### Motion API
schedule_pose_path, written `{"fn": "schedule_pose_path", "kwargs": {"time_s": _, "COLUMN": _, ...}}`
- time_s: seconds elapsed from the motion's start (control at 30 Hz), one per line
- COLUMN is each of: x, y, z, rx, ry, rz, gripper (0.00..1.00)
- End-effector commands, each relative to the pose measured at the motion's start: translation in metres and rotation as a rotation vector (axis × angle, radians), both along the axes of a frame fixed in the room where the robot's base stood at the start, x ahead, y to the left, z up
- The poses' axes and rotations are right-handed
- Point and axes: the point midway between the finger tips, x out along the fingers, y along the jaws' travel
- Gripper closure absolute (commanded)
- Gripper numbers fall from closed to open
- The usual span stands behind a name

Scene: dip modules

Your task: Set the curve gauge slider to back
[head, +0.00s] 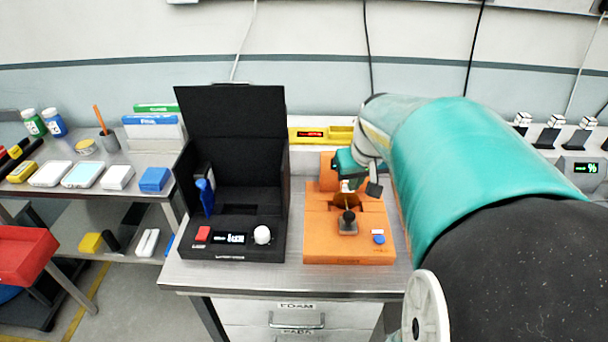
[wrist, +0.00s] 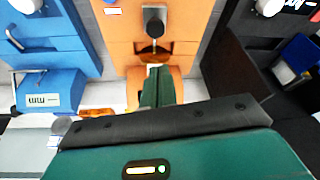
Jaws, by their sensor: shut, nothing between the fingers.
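The orange module (head: 325,245) stands on the metal bench, left of my arm. It carries a dark knob on a grey plate (head: 347,222), with a thin brass-coloured stem behind it. I take this for the slider; no name is readable. In the wrist view the orange module (wrist: 187,20) is at the top centre, with the dark knob (wrist: 154,24) near its middle. My gripper (head: 346,186) is over the rear part of the module, behind the knob. Its green fingers (wrist: 155,70) are shut and empty, close to the stem; whether they touch it is unclear.
A black open-lidded module (head: 235,220) stands close on the left, with a white ball knob and red button. A yellow display box (head: 325,134) is behind. A blue module (wrist: 75,55) with a handle stands on the orange module's other side, hidden by my arm in the head view.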

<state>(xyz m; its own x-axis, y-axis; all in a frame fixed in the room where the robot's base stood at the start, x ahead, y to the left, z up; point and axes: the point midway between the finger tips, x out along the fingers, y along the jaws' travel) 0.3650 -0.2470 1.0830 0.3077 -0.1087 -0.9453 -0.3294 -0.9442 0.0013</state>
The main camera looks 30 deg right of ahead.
Motion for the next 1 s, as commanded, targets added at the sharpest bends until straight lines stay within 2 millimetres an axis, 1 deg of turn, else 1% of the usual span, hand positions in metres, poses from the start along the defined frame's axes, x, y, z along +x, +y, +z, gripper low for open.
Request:
{"fn": "schedule_pose_path", "kwargs": {"time_s": 0.33, "x": -0.002, "y": -0.002, "z": 0.0, "rx": 0.001, "ry": -0.001, "rz": -0.007, "gripper": 1.0}}
{"fn": "schedule_pose_path", "kwargs": {"time_s": 0.47, "x": 0.0, "y": -0.003, "z": -0.008, "rx": 0.002, "ry": 0.0, "rz": -0.007, "gripper": 1.0}}
{"fn": "schedule_pose_path", "kwargs": {"time_s": 0.57, "x": 0.004, "y": -0.004, "z": -0.02, "rx": 0.003, "ry": 0.002, "rz": -0.006, "gripper": 1.0}}
{"fn": "schedule_pose_path", "kwargs": {"time_s": 0.8, "x": 0.02, "y": -0.007, "z": -0.063, "rx": 0.004, "ry": 0.004, "rz": -0.003, "gripper": 1.0}}
{"fn": "schedule_pose_path", "kwargs": {"time_s": 0.9, "x": 0.025, "y": -0.009, "z": -0.077, "rx": 0.003, "ry": 0.001, "rz": -0.004, "gripper": 1.0}}
{"fn": "schedule_pose_path", "kwargs": {"time_s": 1.0, "x": 0.029, "y": -0.011, "z": -0.088, "rx": 0.002, "ry": 0.0, "rz": -0.003, "gripper": 1.0}}
